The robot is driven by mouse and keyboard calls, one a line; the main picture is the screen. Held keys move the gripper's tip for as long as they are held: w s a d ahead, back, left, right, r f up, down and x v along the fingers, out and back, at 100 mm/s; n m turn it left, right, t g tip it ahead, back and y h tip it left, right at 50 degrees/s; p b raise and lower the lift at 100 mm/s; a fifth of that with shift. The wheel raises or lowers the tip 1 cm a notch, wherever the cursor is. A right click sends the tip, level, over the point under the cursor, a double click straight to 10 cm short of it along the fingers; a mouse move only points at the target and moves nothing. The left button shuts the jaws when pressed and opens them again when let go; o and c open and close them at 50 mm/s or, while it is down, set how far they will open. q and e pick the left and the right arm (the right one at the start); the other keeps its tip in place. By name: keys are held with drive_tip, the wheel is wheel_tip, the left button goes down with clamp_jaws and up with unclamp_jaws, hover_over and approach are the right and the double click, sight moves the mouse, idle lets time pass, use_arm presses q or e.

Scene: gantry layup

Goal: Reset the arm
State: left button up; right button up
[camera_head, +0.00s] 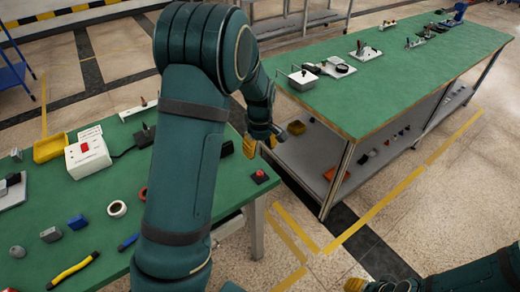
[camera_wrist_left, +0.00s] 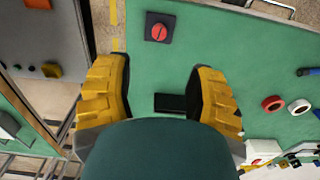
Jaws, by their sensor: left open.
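My left arm (camera_head: 190,150) comes in large across the middle of the head view and hides part of the near green table. My left gripper (camera_head: 265,141) has yellow ribbed fingers and hangs near that table's right edge. In the left wrist view my left gripper (camera_wrist_left: 160,72) is open, with its two fingers wide apart. Nothing is held between them. A flat black block (camera_wrist_left: 178,104) shows on the table beyond the gap. My right gripper (camera_head: 355,286) shows only as a yellow tip at the bottom edge; its jaws are mostly cut off.
A second green table (camera_head: 400,75) with a lower shelf stands right. Floor between them is free.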

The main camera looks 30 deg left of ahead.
use_arm(q)
drive_tip(key=s+d+f+m+h, duration=0.1)
drive_tip(key=s+d+f+m, duration=0.45)
drive_tip(key=d+f, duration=0.5)
drive_tip(key=s+d+f+m+t+h, duration=0.1)
drive_tip(key=s+d+f+m, duration=0.5)
drive_tip(key=s+d, duration=0.6)
drive_tip(key=shift+f+t+h, duration=0.3)
drive_tip(key=shift+f+h, duration=0.25)
drive_tip(key=shift+h, duration=0.35)
drive_tip(key=shift+a, duration=0.1)
drive_tip(key=shift+c, duration=0.8)
drive_tip(key=shift+a, duration=0.1)
